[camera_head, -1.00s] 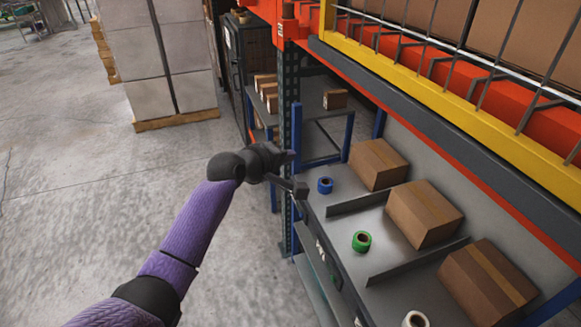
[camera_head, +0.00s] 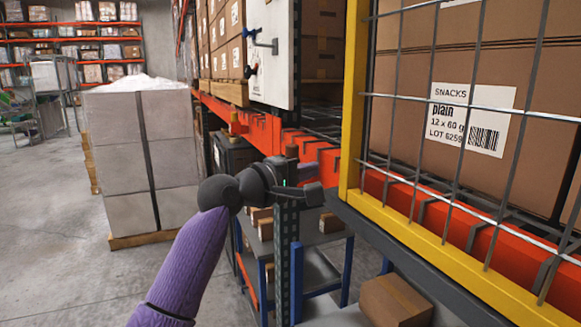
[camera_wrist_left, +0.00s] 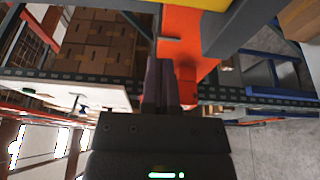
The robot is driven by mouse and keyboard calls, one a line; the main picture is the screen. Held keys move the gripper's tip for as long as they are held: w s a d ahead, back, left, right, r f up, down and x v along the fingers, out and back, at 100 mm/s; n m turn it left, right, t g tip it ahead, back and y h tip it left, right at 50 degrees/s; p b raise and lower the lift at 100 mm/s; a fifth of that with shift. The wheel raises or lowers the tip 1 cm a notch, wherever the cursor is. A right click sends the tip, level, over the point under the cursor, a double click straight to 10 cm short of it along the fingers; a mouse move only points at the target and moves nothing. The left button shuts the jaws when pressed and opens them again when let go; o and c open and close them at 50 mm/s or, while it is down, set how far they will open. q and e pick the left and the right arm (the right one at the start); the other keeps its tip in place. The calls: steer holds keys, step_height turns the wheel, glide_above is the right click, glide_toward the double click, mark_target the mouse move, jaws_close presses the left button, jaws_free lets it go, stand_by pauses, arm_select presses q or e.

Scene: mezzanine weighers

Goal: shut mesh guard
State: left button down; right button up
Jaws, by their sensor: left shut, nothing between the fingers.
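The mesh guard (camera_head: 357,105) is a yellow frame with grey wire mesh at the right of the head view, upright in front of large cartons. Its right part runs out of the picture. A yellow bar (camera_wrist_left: 185,4), probably its frame, crosses the top of the left wrist view. My left gripper (camera_head: 316,180) is shut and empty, left of the guard's lower left corner and apart from it, near the dark rack post. Its closed fingers (camera_wrist_left: 161,88) show in the left wrist view, in front of the orange beam. My right gripper is out of view.
An orange rack beam (camera_head: 250,128) and a dark perforated post (camera_head: 287,245) stand close behind my left gripper. A white panel (camera_head: 270,75) with blue and black handles is above. A bench with cartons (camera_head: 395,300) lies below. Grey wrapped stacks (camera_head: 140,165) stand left, beside open floor.

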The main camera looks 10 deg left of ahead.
arm_select(q)
steer(key=d+p, duration=0.1)
steer(key=d, duration=0.1)
steer(key=s+d+p, duration=0.1)
steer(key=d+p, duration=0.1)
stand_by(0.3)
steer(key=shift+w+f, duration=0.1)
